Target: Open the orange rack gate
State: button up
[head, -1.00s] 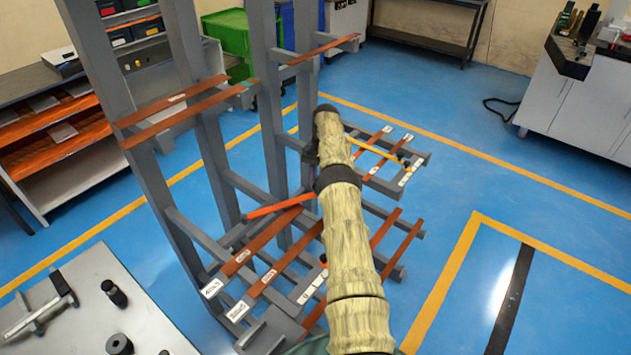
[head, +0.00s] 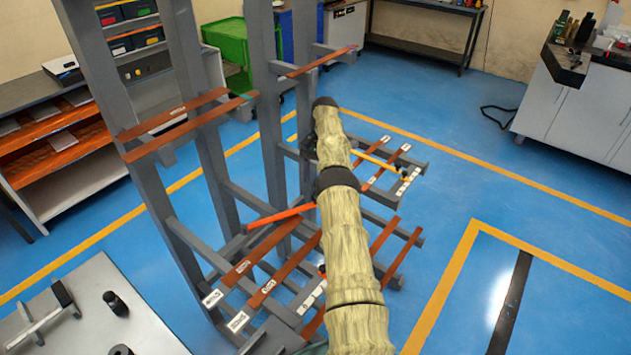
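The grey rack (head: 218,165) stands in the middle of the head view, with copper-brown bars lying across its arms. A bright orange bar (head: 278,216), which looks like the gate, sits low on the rack and slopes slightly up to the right. Its right end meets the outline of my arm. A yellow-orange bar (head: 373,161) shows right of my arm, across the rack's right arms. My gripper (head: 308,147) is a dark shape at the far end of my arm, above the orange bar in the picture. My wrist mostly hides it, so its fingers and any contact cannot be made out.
A grey table (head: 85,325) with black parts is at the lower left. An orange-shelved bench (head: 50,140) and green bin (head: 228,45) stand behind. A white cabinet (head: 575,110) is at the upper right. The blue floor right of the rack is clear.

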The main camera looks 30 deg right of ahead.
notch_tip(320, 180, up, 3)
jog(key=p, duration=0.3)
jog(key=shift+s+d+r, duration=0.1)
jog(key=shift+d+r, duration=0.05)
jog(key=shift+r, duration=0.05)
dwell(0.3)
jog(key=s+a+r+n+t+h, duration=0.1)
jog(key=a+r+n, duration=0.2)
jog(key=a+r, duration=0.35)
jog(key=s+a+r+n+t+h, duration=0.1)
jog(key=a+r+n+h, duration=0.15)
jog(key=a, duration=0.75)
jog(key=s+a+n+t, duration=0.1)
jog(key=s+a, duration=0.2)
jog(key=s, duration=0.5)
jog(key=s+a+r+n+t, duration=0.1)
jog(key=s+a, duration=0.3)
jog(key=s, duration=0.5)
jog(key=s+a+n+t, duration=0.1)
jog(key=s+a, duration=0.3)
jog(key=s, duration=0.5)
jog(key=shift+r+n, duration=0.2)
jog(key=shift+n, duration=0.55)
